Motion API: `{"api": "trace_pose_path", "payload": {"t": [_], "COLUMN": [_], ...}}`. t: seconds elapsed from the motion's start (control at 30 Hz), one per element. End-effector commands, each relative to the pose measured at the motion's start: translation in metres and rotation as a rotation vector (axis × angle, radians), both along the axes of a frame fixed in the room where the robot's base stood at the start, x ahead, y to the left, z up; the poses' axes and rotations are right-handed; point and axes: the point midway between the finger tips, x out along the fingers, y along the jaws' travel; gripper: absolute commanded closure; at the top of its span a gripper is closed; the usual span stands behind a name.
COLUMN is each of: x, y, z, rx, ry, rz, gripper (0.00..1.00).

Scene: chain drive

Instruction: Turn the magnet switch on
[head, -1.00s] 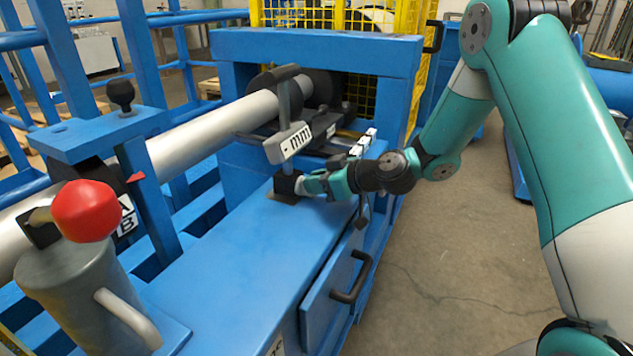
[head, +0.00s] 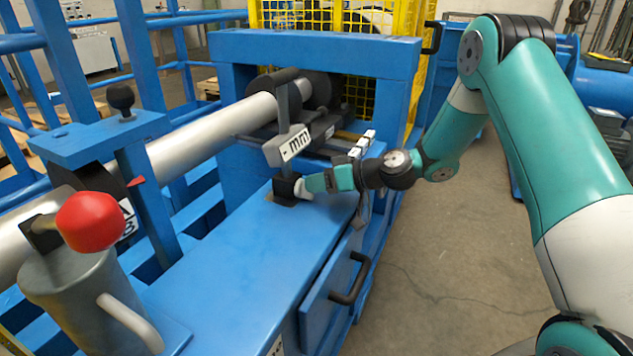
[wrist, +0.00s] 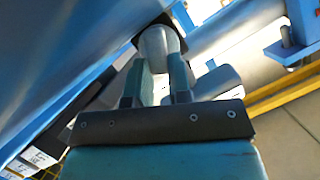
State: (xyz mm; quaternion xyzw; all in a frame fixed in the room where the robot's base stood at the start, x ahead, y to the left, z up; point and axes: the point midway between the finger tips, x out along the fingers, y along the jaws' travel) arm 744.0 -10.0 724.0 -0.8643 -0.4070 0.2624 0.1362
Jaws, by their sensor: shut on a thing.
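A gauge stand with a grey block marked "mm" (head: 288,146) stands on the blue machine bed. Its black magnet base (head: 284,191) sits on the bed's top. The magnet switch (head: 301,188) is a light grey knob on the base's right side. In the wrist view the grey switch (wrist: 153,46) shows between the fingertips. My gripper (head: 306,187) reaches in from the right and is shut on the switch. In the wrist view my gripper (wrist: 158,68) has a finger on either side of it. The switch's on or off mark cannot be read.
A silver shaft (head: 205,132) runs behind the stand. A red ball (head: 91,221) on a grey pot stands at the front left. A drawer handle (head: 351,281) sticks out below my gripper. The blue bed top (head: 232,258) in front of the stand is clear.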

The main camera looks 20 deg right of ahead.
Motion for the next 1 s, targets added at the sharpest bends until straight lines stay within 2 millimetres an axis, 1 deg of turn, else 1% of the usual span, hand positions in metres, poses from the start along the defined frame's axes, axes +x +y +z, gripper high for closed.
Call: {"api": "trace_pose_path", "payload": {"t": [0.2, 0.4, 0.9, 0.93, 0.97, 1.0], "x": [0.002, 0.0028, 0.003, 0.003, 0.003, 0.003], "y": [-0.0025, -0.003, -0.0031, -0.0031, -0.0031, -0.0029], "z": [-0.0007, -0.0012, -0.0017, -0.0017, -0.0017, -0.0017], "rx": [0.085, 0.127, 0.14, 0.139, 0.139, 0.139], "ry": [0.083, 0.124, 0.137, 0.136, 0.136, 0.136], "rz": [-0.002, -0.002, -0.002, -0.002, -0.002, -0.002], "gripper": [1.0, 1.0, 1.0, 0.74, 0.67, 0.58]}}
